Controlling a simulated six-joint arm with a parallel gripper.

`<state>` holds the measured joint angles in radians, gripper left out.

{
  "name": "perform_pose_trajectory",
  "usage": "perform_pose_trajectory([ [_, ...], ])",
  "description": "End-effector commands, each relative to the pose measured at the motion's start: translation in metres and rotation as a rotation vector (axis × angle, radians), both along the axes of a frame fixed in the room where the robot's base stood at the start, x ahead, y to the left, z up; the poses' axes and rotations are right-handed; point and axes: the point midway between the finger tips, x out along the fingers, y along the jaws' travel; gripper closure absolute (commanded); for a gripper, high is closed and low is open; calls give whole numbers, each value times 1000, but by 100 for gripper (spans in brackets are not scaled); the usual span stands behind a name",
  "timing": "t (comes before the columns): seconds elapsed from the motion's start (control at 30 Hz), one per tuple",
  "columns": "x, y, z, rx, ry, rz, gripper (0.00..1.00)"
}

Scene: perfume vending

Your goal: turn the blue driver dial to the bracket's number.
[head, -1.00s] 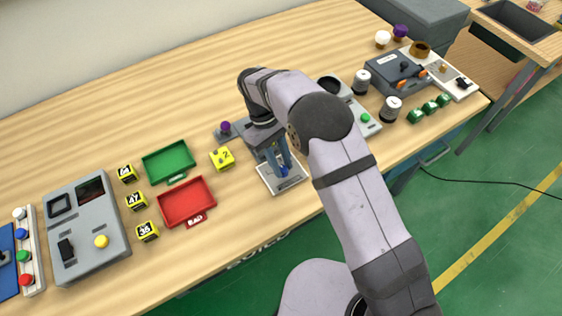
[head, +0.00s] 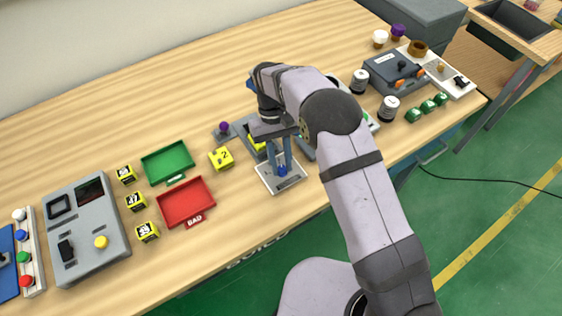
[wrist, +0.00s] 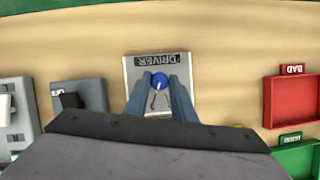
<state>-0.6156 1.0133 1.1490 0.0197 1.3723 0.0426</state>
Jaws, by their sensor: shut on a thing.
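The blue driver dial (wrist: 160,82) sits on a light plate marked DRIVER (wrist: 186,65) near the table's front edge. In the head view the dial (head: 283,170) shows low between my fingers. My gripper (head: 280,164) points down with its two fingers on either side of the dial, shut on it. The wrist view shows the same fingers (wrist: 162,88) at the dial. Marks around the dial are too small to read. A yellow block (head: 221,158) with a 2 on it stands left of the plate. Another yellow piece (head: 257,144) is partly hidden behind my gripper.
A red BAD tray (head: 186,222) and a green tray (head: 168,183) lie to the left, beside several numbered yellow cubes (head: 136,200). A grey console (head: 88,268) is farther left. Cans (head: 389,108) and machines stand to the right. The table's back is clear.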

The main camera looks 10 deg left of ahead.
Motion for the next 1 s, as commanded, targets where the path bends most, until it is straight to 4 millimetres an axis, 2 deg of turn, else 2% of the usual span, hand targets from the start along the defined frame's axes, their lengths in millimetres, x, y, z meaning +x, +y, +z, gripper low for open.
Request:
perform_pose_trajectory([
  [0.17,1,1,1,2,-3,1,99],
  [0.2,1,1,1,2,-3,1,70],
  [0.27,1,1,1,2,-3,1,59],
  [0.67,2,1,3,1,-3,2,59],
  [0.77,5,3,10,3,-4,2,59],
  [1.0,16,10,40,5,-7,1,59],
])
